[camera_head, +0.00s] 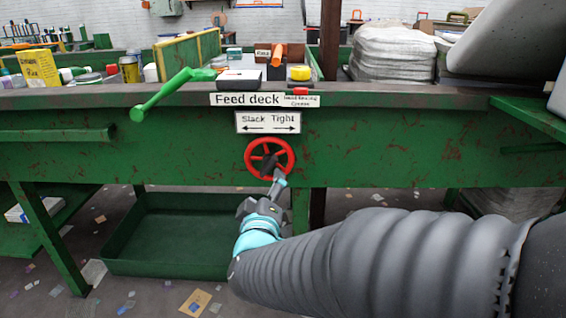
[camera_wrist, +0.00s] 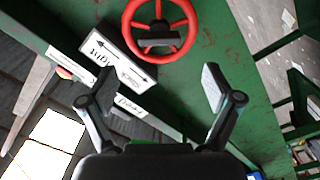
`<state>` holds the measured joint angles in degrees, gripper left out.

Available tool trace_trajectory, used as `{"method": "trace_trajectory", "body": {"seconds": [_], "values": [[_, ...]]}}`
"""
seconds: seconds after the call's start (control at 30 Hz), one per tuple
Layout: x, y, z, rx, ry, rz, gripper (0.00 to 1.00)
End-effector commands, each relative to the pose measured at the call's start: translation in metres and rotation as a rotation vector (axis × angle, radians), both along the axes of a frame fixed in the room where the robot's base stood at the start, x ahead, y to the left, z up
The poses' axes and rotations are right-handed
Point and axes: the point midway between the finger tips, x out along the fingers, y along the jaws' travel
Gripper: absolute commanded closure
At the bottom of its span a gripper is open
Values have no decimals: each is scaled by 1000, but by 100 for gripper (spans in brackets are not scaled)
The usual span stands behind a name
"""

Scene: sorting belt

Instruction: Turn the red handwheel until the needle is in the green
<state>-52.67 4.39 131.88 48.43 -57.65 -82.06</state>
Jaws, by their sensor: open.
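The red handwheel (camera_head: 270,142) is on the front of the green deck, below a white "Slack / Tight" sign (camera_head: 268,122) with arrows pointing both ways. My gripper (camera_head: 274,177) is in front of the wheel and overlaps its lower right part in the head view. In the wrist view the wheel (camera_wrist: 160,22) is at the top, beyond the fingertips. My gripper's fingers (camera_wrist: 160,95) are spread wide with nothing between them, and it looks apart from the wheel. I cannot make out a needle or a green zone in either view.
A green crank handle (camera_head: 160,95) juts out at the deck's left. A green tray (camera_head: 190,232) lies below. The "Feed deck" sign (camera_head: 247,100) is on the deck edge. A sack (camera_head: 393,52) and several small objects stand on top. The panel right of the wheel is clear.

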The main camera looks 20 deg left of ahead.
Motion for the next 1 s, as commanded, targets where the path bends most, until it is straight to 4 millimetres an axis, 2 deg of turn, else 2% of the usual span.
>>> {"method": "trace_trajectory", "body": {"seconds": [0.03,0.3,0.5,0.7,1.0], "values": [[11,2,0,0,2,-4,10],[59,13,0,1,1,-2,10],[87,20,0,1,1,-1,10],[100,24,0,2,1,1,10],[102,24,0,2,1,1,10]]}}
